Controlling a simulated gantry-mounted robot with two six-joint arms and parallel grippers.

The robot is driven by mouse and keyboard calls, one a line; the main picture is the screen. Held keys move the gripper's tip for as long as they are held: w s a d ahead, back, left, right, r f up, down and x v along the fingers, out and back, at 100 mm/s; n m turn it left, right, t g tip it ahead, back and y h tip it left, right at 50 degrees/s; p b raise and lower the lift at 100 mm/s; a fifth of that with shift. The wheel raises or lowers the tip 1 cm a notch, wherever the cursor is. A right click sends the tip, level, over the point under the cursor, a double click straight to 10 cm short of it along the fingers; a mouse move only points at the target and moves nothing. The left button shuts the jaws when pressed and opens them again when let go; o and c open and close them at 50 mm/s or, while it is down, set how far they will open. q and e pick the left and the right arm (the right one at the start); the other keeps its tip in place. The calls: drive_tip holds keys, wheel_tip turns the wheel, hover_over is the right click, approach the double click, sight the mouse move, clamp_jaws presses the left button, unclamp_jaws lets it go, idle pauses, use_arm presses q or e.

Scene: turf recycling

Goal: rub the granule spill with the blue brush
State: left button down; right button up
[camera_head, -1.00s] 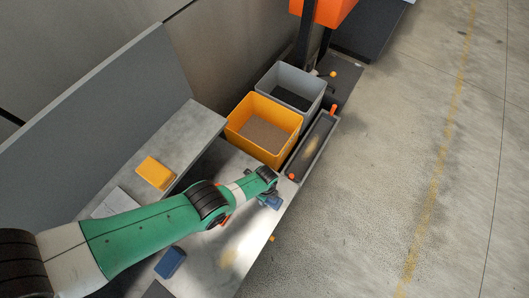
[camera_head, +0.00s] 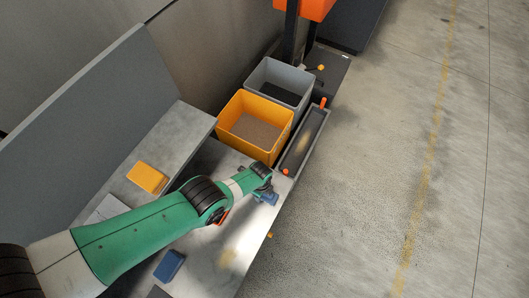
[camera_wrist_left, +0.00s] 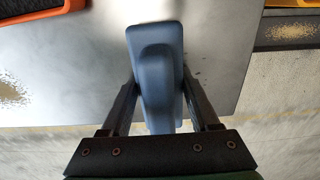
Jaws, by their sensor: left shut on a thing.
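My left gripper (camera_wrist_left: 158,105) is shut on the blue brush (camera_wrist_left: 153,60), which sits between its two fingers. In the head view the blue brush (camera_head: 267,198) is at the end of my green arm, close to the table's right edge. Whether it touches the table is unclear. The granule spill (camera_head: 228,258) is a pale tan patch on the grey table, nearer than the brush. In the left wrist view the spill (camera_wrist_left: 10,92) lies at the left edge, apart from the brush. My right gripper is not in view.
A blue block (camera_head: 169,265) lies left of the spill. A yellow block (camera_head: 147,177) lies on the side bench. Beyond the gripper stand a yellow bin (camera_head: 270,155), a grey bin (camera_head: 288,68) and a long tray (camera_head: 318,137) with granules. The table drops to the floor at right.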

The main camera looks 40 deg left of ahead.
sight(251, 213)
use_arm(q)
drive_tip(key=shift+s+d, duration=0.1)
drive_tip(key=shift+s, duration=0.35)
drive_tip(key=shift+s+d+r+p, duration=0.1)
drive_tip(key=shift+s+p, duration=0.35)
drive_tip(key=shift+p, duration=0.2)
drive_tip(key=shift+s+d+p, duration=0.25)
drive_tip(key=shift+s+p, duration=0.45)
drive_tip(key=shift+s, duration=0.5)
drive_tip(key=shift+s+d+f, duration=0.1)
drive_tip(key=shift+s+f, duration=0.1)
drive_tip(key=shift+f, duration=0.15)
drive_tip(key=shift+s+r+p, duration=0.15)
drive_tip(key=shift+s+p, duration=0.25)
drive_tip(key=shift+p, duration=0.2)
drive_tip(key=s+p, duration=0.1)
drive_tip(key=s, duration=0.1)
drive_tip(key=shift+s+d+p, duration=0.35)
drive_tip(key=shift+d+p, duration=0.05)
drive_tip(key=shift+s, duration=0.2)
